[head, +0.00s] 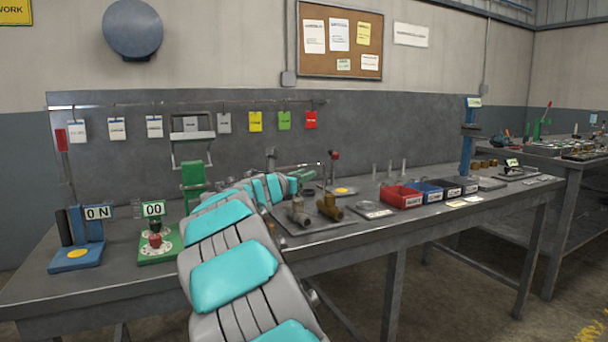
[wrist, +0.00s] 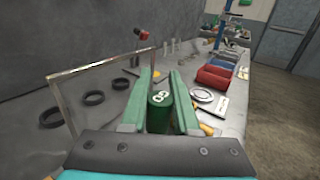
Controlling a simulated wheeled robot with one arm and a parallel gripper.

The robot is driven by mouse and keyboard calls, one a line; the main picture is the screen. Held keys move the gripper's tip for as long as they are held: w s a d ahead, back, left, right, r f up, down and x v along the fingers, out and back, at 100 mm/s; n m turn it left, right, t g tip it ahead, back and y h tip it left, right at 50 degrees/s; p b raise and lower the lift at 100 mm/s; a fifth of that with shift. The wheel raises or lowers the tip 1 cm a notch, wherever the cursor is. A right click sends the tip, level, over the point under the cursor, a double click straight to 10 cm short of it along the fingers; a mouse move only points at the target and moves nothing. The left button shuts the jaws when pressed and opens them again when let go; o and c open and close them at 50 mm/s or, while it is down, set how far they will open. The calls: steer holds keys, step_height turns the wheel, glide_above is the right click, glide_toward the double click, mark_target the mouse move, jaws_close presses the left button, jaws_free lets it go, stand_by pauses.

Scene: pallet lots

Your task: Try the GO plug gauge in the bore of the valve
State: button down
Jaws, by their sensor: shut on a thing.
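My gripper (wrist: 161,73) is shut on a green cylinder with a white marking, which looks like the GO plug gauge (wrist: 159,112). The gauge sits upright between the two green fingers; its lower end is hidden. In the head view my gripper (head: 298,174) is over the middle of the bench, behind two valve bodies. One is a dull grey-brown valve (head: 298,214), the other a brass valve (head: 330,207). Both are on a grey plate (head: 318,226). I cannot tell which valve is meant, and their bores are not clear. In the wrist view brass shows partly behind the right finger.
A blue stand (head: 76,258) and a green stand (head: 152,252) are at the left. A red bin (head: 401,197) and blue and black bins are right of the valves. In the wrist view a thin metal frame (wrist: 60,98) and black rings (wrist: 51,118) are left of the fingers.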

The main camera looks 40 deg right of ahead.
steer(key=shift+f+b, duration=0.75)
steer(key=shift+f, duration=0.8)
steer(key=shift+r, duration=0.15)
stand_by(0.5)
step_height(320, 180, up, 5)
steer(key=p, duration=0.3)
stand_by(0.8)
